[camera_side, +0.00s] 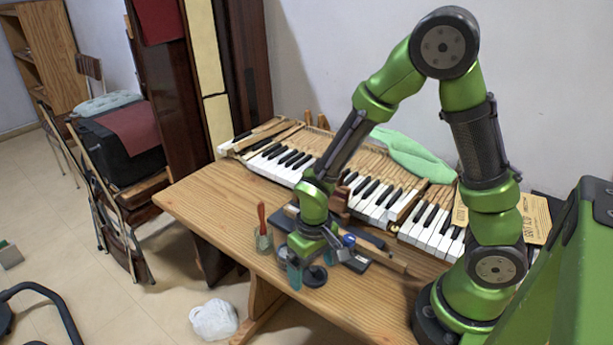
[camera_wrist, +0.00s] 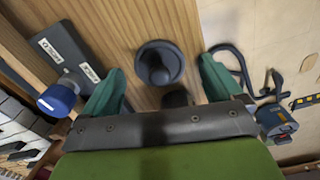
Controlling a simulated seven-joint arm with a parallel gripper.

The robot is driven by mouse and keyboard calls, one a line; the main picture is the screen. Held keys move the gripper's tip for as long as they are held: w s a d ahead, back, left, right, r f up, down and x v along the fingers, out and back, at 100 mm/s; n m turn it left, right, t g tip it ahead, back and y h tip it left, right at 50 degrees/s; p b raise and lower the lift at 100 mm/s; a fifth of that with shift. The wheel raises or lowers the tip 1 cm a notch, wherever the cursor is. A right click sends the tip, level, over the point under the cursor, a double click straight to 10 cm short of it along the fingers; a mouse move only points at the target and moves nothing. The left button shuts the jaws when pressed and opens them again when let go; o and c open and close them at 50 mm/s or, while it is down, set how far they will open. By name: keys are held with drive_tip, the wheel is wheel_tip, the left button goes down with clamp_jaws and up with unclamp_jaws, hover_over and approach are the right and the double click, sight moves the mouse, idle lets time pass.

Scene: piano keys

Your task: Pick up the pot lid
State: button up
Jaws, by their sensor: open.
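The pot lid (camera_wrist: 148,50) is a dark round disc with a knob in its middle. It lies on the wooden table, and in the side view the lid (camera_side: 316,277) shows near the table's front edge, just below my gripper (camera_side: 311,262). In the wrist view my gripper (camera_wrist: 164,82) is open, with one teal finger to the left of the lid and one to the right. The fingers appear apart from the lid, and nothing is between them in their grip.
A red-handled brush (camera_side: 263,232) stands left of my gripper. A dark tool with a blue knob (camera_wrist: 58,98) lies left of the lid. Piano keys (camera_side: 375,197) run along the back of the table (camera_side: 208,207). The table's front left is clear.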

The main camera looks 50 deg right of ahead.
sight(313, 267)
drive_tip(key=c, duration=1.1)
drive_tip(key=shift+r, duration=0.1)
wheel_tip(313, 267, up, 8)
drive_tip(key=shift+r, duration=0.2)
drive_tip(key=shift+w+r, duration=0.25)
drive_tip(key=shift+w, duration=0.05)
drive_tip(key=w+r, duration=0.2)
drive_tip(key=w, duration=0.5)
drive_tip(key=shift+s+f, duration=0.2)
drive_tip(key=shift+f, duration=1.45)
drive_tip(key=shift+s+f, duration=0.15)
drive_tip(key=shift+f, duration=1.45)
